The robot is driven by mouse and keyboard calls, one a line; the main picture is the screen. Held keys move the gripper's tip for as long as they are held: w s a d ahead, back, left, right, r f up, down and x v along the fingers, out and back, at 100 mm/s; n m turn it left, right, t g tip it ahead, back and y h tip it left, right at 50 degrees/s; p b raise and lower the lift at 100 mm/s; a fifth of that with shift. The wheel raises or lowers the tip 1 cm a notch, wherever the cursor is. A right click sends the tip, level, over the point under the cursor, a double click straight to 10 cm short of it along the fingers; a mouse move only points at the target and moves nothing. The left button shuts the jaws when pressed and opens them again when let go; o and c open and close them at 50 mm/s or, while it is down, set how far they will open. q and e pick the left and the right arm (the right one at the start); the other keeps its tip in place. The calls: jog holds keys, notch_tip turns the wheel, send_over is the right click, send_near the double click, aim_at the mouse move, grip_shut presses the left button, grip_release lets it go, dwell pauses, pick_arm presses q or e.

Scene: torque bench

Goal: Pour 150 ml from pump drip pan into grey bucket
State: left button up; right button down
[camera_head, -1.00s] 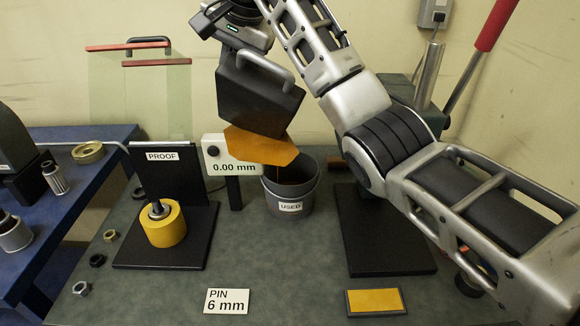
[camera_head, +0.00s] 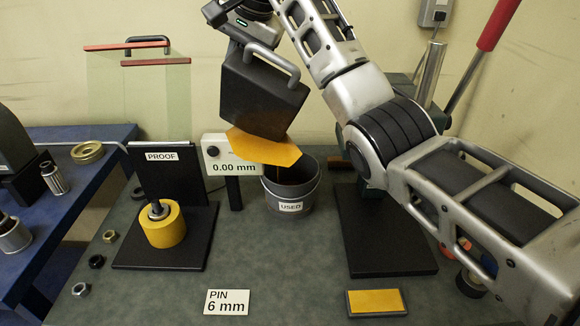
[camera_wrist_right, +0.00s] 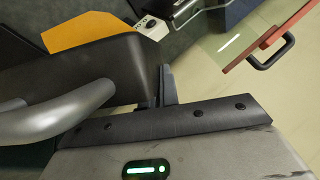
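The drip pan (camera_head: 262,92) is a dark box with a grey loop handle and a flat orange piece (camera_head: 262,148) at its lower edge. It hangs steeply tilted, its orange end above the grey bucket (camera_head: 292,199), which is labelled USED and stands upright on the bench. The bucket's inside is dark; I cannot tell its level or see a clear stream. My right gripper (camera_head: 243,27) is above the pan and holds it; the grip is partly hidden. In the right wrist view the pan (camera_wrist_right: 100,68) lies against the dark fingers (camera_wrist_right: 160,90). My left gripper is out of view.
Left of the bucket are a 0.00 mm gauge (camera_head: 232,155) and a PROOF stand (camera_head: 162,157) with a yellow roller (camera_head: 164,226). A PIN 6 mm card (camera_head: 227,302) and orange pad (camera_head: 375,301) lie in front. A black plate (camera_head: 390,240) is at right. Bench between is clear.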

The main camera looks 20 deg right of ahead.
jog(key=shift+w+d+r+m+g+y, duration=0.15)
jog(key=shift+w+d+r+g+y, duration=0.15)
jog(key=shift+w+d, duration=0.2)
jog(key=shift+w+d+r+m+g+y, duration=0.2)
jog(key=shift+w+d+r+y, duration=0.1)
jog(key=shift+w+d, duration=0.15)
dwell(0.8)
jog(key=shift+w+d, duration=0.1)
jog(key=shift+d, duration=0.1)
